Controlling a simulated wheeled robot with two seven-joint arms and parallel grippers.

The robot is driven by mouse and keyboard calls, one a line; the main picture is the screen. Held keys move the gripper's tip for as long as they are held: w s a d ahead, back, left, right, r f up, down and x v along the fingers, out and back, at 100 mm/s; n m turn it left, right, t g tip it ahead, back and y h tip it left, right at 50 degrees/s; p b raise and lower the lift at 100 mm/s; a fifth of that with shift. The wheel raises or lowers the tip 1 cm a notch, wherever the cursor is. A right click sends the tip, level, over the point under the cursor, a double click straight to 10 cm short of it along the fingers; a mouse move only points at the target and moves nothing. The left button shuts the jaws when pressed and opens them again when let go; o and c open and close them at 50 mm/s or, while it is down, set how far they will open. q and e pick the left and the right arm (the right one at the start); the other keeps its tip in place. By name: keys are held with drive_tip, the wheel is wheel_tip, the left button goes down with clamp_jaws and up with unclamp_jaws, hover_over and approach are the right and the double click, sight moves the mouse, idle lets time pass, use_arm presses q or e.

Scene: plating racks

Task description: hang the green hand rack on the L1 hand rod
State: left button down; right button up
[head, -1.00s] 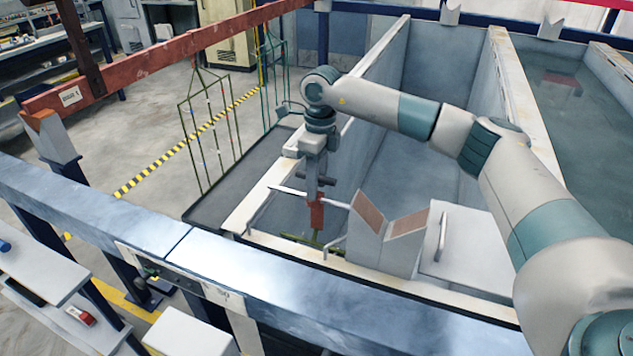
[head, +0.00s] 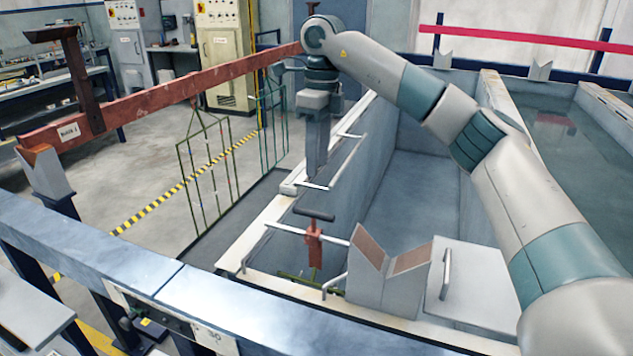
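The green hand rack shows as a dark T-handle (head: 315,214) on a red hook piece (head: 314,244), with a little of its green frame (head: 298,279) below. The red hook is at the near pale hand rod (head: 285,229) across the tank's left side. Most of the frame is hidden inside the tank. Whether the hook bears on the rod is hard to tell. No L1 label is readable. My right gripper (head: 317,178) points down above the T-handle, apart from it and empty. Its fingers are seen nearly edge-on and look open. My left gripper is out of view.
A second pale rod (head: 340,165) lies farther back near my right gripper. A V-shaped rest (head: 385,280) stands on the tank's near rim. A red beam (head: 185,88) carrying green racks (head: 207,165) runs along the left. The tank's middle (head: 420,190) is clear.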

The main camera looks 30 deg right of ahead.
drive_tip(key=shift+r, duration=0.9)
